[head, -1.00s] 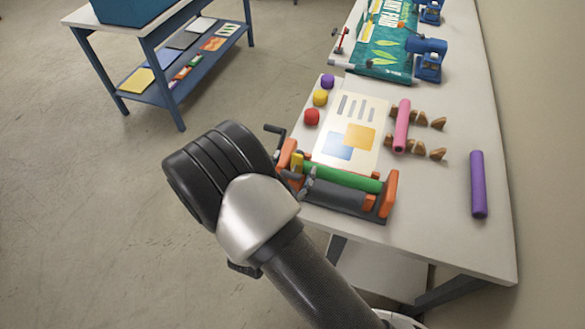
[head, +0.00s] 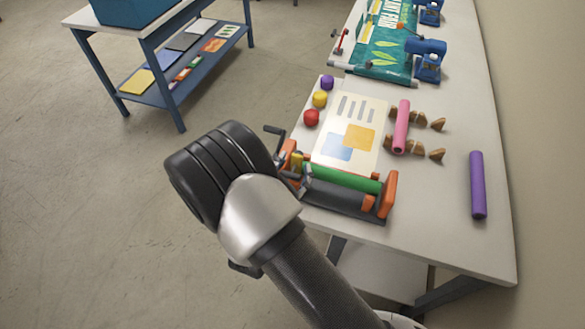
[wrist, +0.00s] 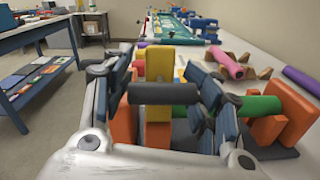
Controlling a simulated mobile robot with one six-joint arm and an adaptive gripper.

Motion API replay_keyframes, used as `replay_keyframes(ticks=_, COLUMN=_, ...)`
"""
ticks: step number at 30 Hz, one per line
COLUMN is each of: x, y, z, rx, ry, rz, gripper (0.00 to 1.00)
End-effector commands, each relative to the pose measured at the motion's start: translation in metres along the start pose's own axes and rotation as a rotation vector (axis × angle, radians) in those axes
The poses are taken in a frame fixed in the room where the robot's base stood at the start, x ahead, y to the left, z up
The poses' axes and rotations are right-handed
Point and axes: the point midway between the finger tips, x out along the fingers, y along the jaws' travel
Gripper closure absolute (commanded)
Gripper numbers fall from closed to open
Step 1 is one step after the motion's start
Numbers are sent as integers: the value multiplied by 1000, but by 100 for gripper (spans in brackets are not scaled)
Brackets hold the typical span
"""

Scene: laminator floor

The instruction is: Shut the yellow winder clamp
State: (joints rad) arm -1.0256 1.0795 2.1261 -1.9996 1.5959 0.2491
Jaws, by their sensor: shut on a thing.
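The yellow winder clamp (wrist: 158,60) stands upright between my fingers in the wrist view. It also shows small at the left end of the winder in the head view (head: 296,160), partly hidden by my gripper. A dark grey bar (wrist: 163,94) lies across its front and spans the gap between my fingertips. My gripper (wrist: 160,88) is shut on this bar, which looks like the clamp's handle. The head view shows my gripper (head: 303,176) at the winder's left end. The winder has a green roller (head: 345,178), a dark roller (head: 340,197) and orange end blocks (head: 389,193).
A printed sheet (head: 349,133) lies behind the winder, with red, yellow and purple knobs (head: 311,118) to its left. A pink roll (head: 401,127) rests on wooden cradles, and a purple roll (head: 478,184) lies to the right. A crank (head: 273,130) sticks out at the left.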

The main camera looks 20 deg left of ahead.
Motion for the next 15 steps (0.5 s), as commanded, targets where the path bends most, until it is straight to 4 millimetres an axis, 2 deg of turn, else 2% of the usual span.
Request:
replay_keyframes(ticks=1, x=0, y=5, z=1, rx=6, ry=-2, rz=9, gripper=76)
replay_keyframes(ticks=9, x=0, y=5, z=1, rx=7, ry=-3, rz=11, gripper=93)
replay_keyframes(ticks=15, x=0, y=5, z=1, rx=7, ry=-3, rz=11, gripper=95)
